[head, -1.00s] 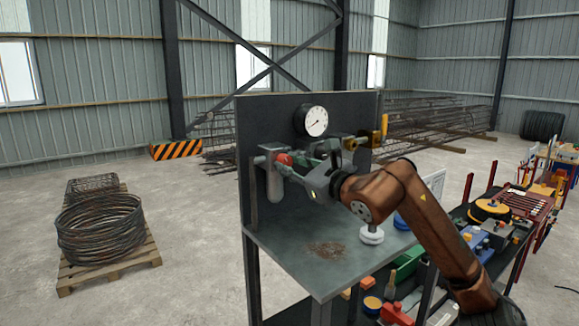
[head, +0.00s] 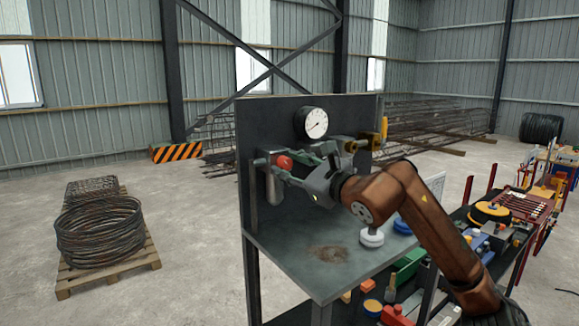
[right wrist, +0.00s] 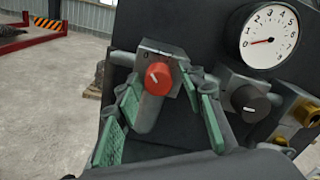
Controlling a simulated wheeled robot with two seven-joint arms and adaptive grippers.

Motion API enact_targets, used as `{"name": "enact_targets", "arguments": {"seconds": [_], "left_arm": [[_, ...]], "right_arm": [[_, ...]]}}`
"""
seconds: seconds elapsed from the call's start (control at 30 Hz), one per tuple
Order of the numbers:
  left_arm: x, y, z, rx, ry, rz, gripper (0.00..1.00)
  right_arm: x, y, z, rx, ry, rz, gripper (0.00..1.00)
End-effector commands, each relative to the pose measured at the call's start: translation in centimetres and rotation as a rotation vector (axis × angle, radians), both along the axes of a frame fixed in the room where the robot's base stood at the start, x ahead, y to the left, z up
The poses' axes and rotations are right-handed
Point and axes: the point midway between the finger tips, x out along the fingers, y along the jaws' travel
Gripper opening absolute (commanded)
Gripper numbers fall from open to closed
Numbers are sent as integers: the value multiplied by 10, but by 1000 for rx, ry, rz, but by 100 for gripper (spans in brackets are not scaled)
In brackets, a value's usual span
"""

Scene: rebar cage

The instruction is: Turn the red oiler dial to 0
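The red oiler dial (head: 284,162) sits on the front of a grey block at the left of the upright panel. In the right wrist view the red dial (right wrist: 158,79) has a short white mark on its face, and a small dark 0 is on the block above it. My right gripper (head: 298,160) is in front of the dial. In the right wrist view its green-padded fingers (right wrist: 160,92) are spread open on both sides of the dial, with visible gaps. The left gripper is not in view.
A round white gauge (right wrist: 269,36) is up right of the dial, its needle near 0. A black knob (right wrist: 250,103) and brass fittings (right wrist: 305,110) are further right. The bench top (head: 290,262) below holds a white round-based item (head: 371,237).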

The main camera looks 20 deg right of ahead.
Motion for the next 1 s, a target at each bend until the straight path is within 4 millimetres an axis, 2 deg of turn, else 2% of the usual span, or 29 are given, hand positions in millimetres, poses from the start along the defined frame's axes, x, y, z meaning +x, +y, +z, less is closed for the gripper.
{"name": "enact_targets", "arguments": {"seconds": [0.3,0.43,0.57,0.8,1.0], "left_arm": [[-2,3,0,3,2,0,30],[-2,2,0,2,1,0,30],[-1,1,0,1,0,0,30],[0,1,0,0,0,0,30],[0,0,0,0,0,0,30]], "right_arm": [[0,0,-3,-2,5,1,41],[-9,-3,-2,-2,4,0,41],[-28,-12,-3,-3,3,-3,41],[-76,-29,-4,-5,4,-3,41],[-103,-38,-3,-2,3,-1,41]]}}
